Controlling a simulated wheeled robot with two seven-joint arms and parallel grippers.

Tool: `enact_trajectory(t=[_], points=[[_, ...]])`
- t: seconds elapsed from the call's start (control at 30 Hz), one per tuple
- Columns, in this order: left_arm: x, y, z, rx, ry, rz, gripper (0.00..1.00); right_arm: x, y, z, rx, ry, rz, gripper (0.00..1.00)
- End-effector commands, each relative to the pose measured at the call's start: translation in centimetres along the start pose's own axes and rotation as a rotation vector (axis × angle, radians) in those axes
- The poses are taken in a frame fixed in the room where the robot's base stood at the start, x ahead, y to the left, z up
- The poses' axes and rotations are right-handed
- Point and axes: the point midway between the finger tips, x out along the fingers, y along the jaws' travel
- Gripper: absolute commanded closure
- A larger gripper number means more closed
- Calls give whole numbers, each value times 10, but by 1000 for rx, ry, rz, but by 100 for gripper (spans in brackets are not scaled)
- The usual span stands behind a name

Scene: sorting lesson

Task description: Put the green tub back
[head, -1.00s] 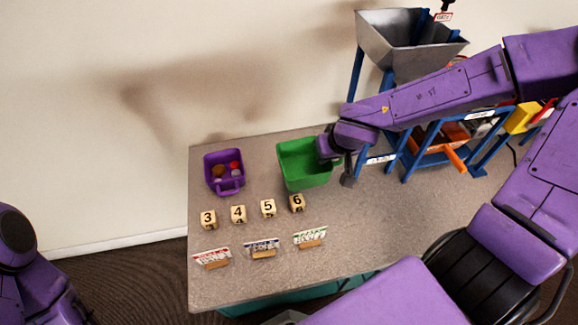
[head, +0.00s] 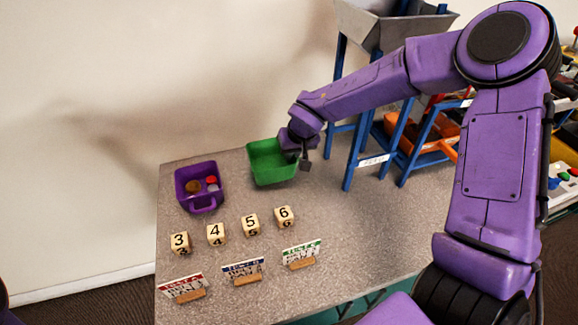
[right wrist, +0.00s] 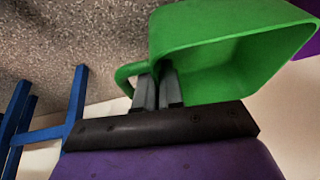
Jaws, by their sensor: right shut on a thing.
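The green tub (head: 272,179) is an open-topped bin near the table's back edge in the head view, right of the purple tub (head: 200,200). My right gripper (head: 302,157) is at the green tub's right side. In the right wrist view, the two fingers (right wrist: 158,92) are shut on the handle of the green tub (right wrist: 215,50), whose open inside faces the camera and looks empty. I cannot tell whether its base touches the table. My left gripper is out of view.
Numbered cubes, including cube 6 (head: 284,216), stand in a row in front of the tubs. Label cards, including a green one (head: 302,254), stand nearer the front. A blue-framed stand (head: 352,165) with a metal hopper (head: 385,28) rises to the right. The table's right front is clear.

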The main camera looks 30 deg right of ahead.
Motion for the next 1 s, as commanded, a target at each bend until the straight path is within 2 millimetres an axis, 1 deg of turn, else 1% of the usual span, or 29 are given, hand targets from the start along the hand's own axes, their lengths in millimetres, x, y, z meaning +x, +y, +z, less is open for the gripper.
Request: enact_trajectory(t=[0.13,0.2,0.3,0.67,0.77,0.8,1.0], points=[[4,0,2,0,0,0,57,17,-1,-4,-1,-1,0,100],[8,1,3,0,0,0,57,31,0,1,-3,-1,2,100],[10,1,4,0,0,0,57,43,1,6,-4,-1,1,100],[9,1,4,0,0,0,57,46,1,7,-1,0,-2,100],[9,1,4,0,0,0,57,46,1,8,-1,0,-2,70],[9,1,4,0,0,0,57,46,1,7,-1,0,-2,67],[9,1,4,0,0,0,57,46,1,7,-1,1,-2,67]])
